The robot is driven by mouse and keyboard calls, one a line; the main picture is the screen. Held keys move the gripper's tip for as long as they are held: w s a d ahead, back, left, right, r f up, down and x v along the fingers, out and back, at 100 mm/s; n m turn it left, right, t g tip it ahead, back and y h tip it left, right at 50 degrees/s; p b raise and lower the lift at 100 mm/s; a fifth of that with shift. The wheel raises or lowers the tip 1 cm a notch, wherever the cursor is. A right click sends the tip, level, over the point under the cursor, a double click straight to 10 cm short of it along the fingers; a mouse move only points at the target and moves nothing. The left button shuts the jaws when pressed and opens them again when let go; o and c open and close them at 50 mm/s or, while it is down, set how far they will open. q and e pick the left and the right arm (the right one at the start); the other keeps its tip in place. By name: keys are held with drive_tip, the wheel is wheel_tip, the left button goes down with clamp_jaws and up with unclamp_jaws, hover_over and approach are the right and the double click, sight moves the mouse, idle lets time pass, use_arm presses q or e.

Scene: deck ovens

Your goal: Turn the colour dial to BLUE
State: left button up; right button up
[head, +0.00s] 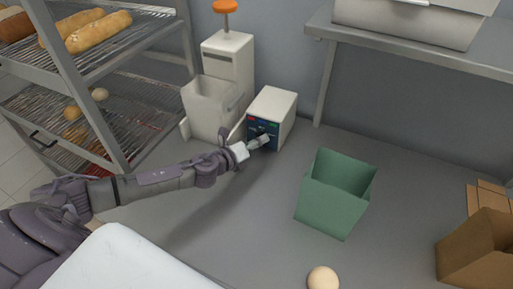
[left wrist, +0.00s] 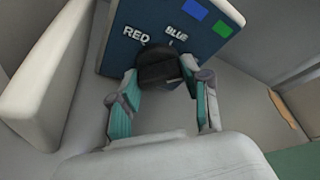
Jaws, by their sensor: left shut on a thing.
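The dial box (head: 273,108) is a white machine with a dark blue front panel (head: 262,130), standing against the back wall. In the left wrist view the panel carries the words RED (left wrist: 136,33) and BLUE (left wrist: 176,31). Below them is the black round colour dial (left wrist: 158,66). My left gripper (head: 264,140) reaches the panel from the front left. Its two teal-padded fingers are shut on the dial, one on each side. I cannot tell surely which word the dial points to. My right gripper is in neither view.
A white machine with an orange knob (head: 224,6) stands left of the box. A wire rack (head: 88,125) with bread is at the left. A green bin (head: 335,195), a round bun (head: 323,278) and a cardboard box (head: 478,252) are to the right. The counter between is clear.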

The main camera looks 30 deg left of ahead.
use_arm(q)
drive_tip(key=n+h+b, duration=0.1)
drive_tip(key=n+b, duration=0.1)
drive_tip(key=b, duration=0.1)
drive_tip(key=f+n+t+b, duration=0.1)
drive_tip(key=n+b, duration=0.1)
drive_tip(key=b, duration=0.2)
drive_tip(key=shift+h, duration=0.4)
drive_tip(key=shift+a+r+n+t+h+b, duration=0.15)
drive_tip(key=shift+n+t+b, duration=0.2)
drive_tip(key=shift+n+b, duration=0.4)
drive_tip(key=shift+d+r+n+t+h+b, duration=0.15)
drive_tip(key=shift+n+t+b, duration=0.2)
drive_tip(key=shift+n+b, duration=0.4)
drive_tip(key=shift+a, duration=0.1)
drive_tip(key=o, duration=1.2)
drive_tip(key=shift+c, duration=0.2)
drive_tip(key=v, duration=1.2)
